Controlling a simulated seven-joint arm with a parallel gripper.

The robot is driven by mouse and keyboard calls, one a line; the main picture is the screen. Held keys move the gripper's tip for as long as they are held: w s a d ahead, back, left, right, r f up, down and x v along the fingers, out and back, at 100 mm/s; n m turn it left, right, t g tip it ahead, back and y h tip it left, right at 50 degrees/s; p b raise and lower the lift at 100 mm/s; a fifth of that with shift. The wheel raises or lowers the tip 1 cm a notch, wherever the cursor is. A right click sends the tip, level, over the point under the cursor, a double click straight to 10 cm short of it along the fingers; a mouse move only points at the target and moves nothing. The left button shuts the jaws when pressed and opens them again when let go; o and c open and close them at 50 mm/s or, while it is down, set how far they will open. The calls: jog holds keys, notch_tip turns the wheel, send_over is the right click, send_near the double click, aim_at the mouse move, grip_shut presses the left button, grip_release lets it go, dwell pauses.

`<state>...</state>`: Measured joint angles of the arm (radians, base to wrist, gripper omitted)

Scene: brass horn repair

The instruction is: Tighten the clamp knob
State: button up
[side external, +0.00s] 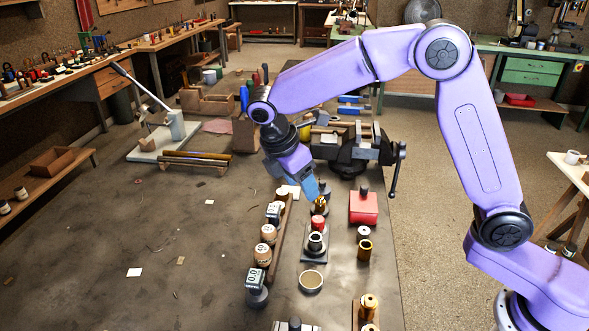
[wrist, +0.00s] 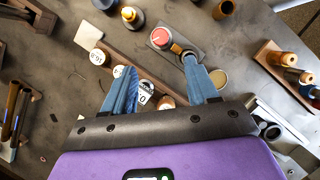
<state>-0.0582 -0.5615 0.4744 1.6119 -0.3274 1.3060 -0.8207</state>
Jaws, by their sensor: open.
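A red round knob (side external: 318,223) sits on a small dark fixture plate (side external: 314,257) on the workbench; I take it for the clamp knob. A dark cylinder with a pale rim (side external: 315,243) stands in front of it on the same plate. In the wrist view the red knob (wrist: 160,37) is at the far end of the plate (wrist: 186,33), beyond the fingers. My gripper (side external: 311,190) is tilted downward above and behind the fixture. In the wrist view my gripper (wrist: 158,65) has its blue fingers wide apart with nothing held; the right fingertip overlaps the fixture's near end.
A wooden rack with labelled round weights (side external: 268,233) runs left of the fixture. A red box with a black knob (side external: 363,207) and brass cylinders (side external: 364,249) stand right. A shallow dish (side external: 311,281) lies in front. A vise (side external: 350,145) stands behind.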

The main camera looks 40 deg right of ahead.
jog(key=shift+v, duration=1.9)
jog(key=n+g+y, duration=0.4)
jog(key=n+y, duration=0.3)
jog(key=n, duration=0.5)
send_over(318, 218)
jog(key=w+d, duration=0.3)
jog(key=w, duration=0.3)
jog(key=x, duration=1.1)
jog(key=d+x, duration=0.1)
jog(key=x, duration=0.5)
jog(key=shift+a+f, duration=0.1)
jog(key=shift+f, duration=0.2)
